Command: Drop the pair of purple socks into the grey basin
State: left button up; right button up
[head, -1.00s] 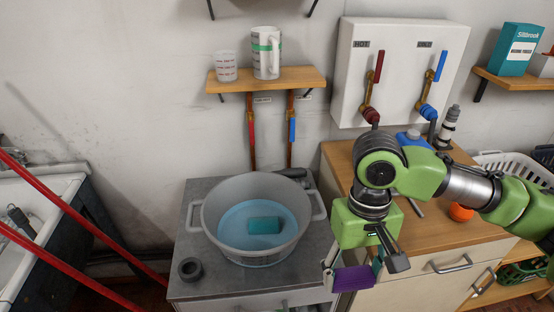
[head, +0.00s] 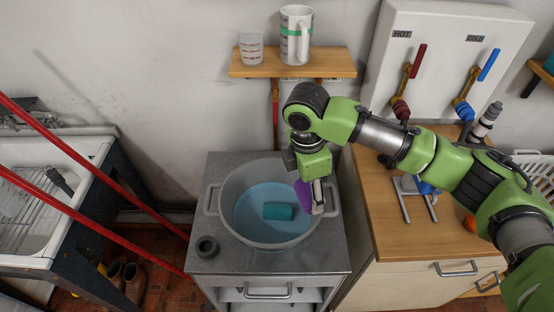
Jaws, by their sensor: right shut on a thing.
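The purple socks (head: 303,194) are held in my right gripper (head: 316,200), which is shut on them. They hang over the right part of the grey basin (head: 229,189), near its right rim. The gripper hides part of the socks and part of the rim. I cannot tell their exact height above the water. The basin stands on a grey cabinet top and holds blue water with a teal block (head: 278,211) in it. My left gripper is not in view.
A dark ring (head: 206,247) lies on the cabinet top at the basin's front left. A wooden shelf (head: 290,64) with a measuring cup (head: 251,48) and a white jug (head: 296,35) is above and behind. A wooden counter (head: 405,233) stands at right, a sink (head: 88,148) at left.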

aim_at(298, 185)
jog(key=a+n+p, duration=0.1)
jog(key=n, duration=0.1)
jog(key=w+a+r+n+p, duration=0.1)
jog(key=n, duration=0.1)
jog(key=shift+w+a+r+n, duration=0.2)
jog(key=shift+a+n, duration=0.1)
jog(key=shift+a, duration=0.1)
pick_arm(q)
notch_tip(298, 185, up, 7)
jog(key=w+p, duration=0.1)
jog(key=p, duration=0.3)
pick_arm(e)
jog(key=w+a+n+t+y, duration=0.15)
jog(key=a+n, duration=0.35)
jog(key=n, duration=0.5)
jog(key=shift+g, duration=0.25)
jog(key=f+b, duration=0.1)
jog(key=b, duration=0.1)
jog(key=f+b, duration=0.2)
jog(key=w+f+b, duration=0.1)
jog(key=f+b, duration=0.1)
jog(key=shift+f+b, duration=0.25)
jog(key=shift+b, duration=0.1)
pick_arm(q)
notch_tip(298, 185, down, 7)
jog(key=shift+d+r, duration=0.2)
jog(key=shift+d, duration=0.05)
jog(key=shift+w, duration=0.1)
pick_arm(e)
jog(key=o, duration=1.2)
